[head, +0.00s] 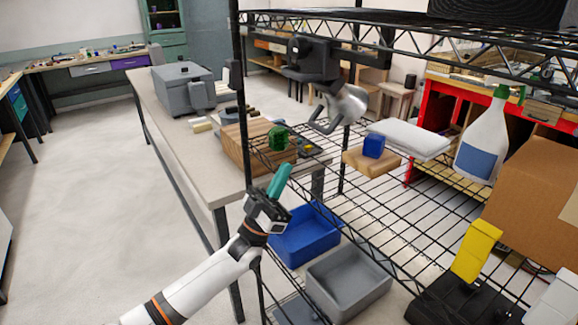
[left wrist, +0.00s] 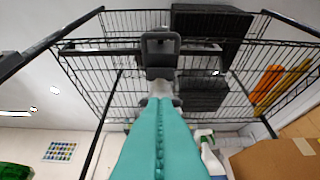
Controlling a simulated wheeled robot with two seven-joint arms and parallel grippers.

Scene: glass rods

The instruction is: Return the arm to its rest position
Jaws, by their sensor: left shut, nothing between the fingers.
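My left gripper (head: 279,180) is in the head view, at the end of my white left arm that comes in from the lower left. Its teal fingers are pressed together and hold nothing. It is in front of the wire shelf's left edge, below the green object on the wooden block. In the left wrist view the teal fingers (left wrist: 160,140) fill the lower middle and point up towards the underside of a wire shelf. My right gripper is not in view.
The black wire shelf (head: 395,195) carries a white spray bottle (head: 483,140), a cardboard box (head: 535,205), a blue cube (head: 374,146) and a folded white cloth (head: 408,139). Blue (head: 305,237) and grey (head: 347,284) bins sit lower. Open floor (head: 100,200) lies left.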

